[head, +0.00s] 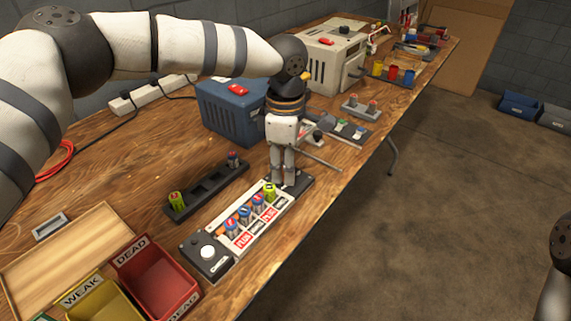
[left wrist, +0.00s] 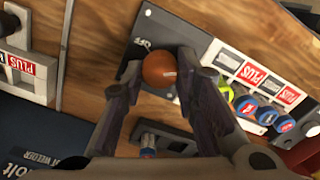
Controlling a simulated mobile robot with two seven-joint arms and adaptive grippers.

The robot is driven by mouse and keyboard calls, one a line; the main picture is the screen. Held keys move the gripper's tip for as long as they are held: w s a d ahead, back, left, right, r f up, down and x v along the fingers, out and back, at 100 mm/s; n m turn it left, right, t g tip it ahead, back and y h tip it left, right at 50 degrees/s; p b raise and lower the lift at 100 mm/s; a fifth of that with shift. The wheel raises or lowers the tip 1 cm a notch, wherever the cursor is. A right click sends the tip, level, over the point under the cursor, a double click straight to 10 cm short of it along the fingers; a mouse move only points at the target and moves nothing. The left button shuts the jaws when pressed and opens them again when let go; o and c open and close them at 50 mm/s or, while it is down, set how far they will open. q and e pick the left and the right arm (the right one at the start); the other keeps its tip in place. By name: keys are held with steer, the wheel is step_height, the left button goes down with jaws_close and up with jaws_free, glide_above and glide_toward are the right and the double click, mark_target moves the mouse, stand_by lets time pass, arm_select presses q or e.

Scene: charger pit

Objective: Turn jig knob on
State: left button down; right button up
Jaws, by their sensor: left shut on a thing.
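The jig (head: 226,237) is a long white and dark strip with red PLUS labels, lying on the wooden bench. Several batteries stand in a row on it, and its labelled face shows in the left wrist view (left wrist: 233,62). My left gripper (head: 284,182) points down at the jig's far end. In the left wrist view its fingers (left wrist: 158,75) are shut on a round orange-brown knob (left wrist: 158,69) at the jig's dark end block. The knob is hidden by the gripper in the head view. A white round piece (head: 208,252) sits on the jig's near end. My right gripper is out of view.
A dark battery rack (head: 206,190) lies beside the jig. A blue welder box (head: 232,110) stands behind. A red DEAD bin (head: 157,278), a yellow WEAK bin (head: 98,300) and a wooden tray (head: 60,252) are at the near left. The bench edge runs close along the jig's right.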

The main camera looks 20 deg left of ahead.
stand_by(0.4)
arm_select(q)
steer(key=c, duration=1.2)
jaws_free()
steer(key=shift+c, duration=0.2)
step_height(320, 180, up, 12)
steer(key=shift+f, duration=0.1)
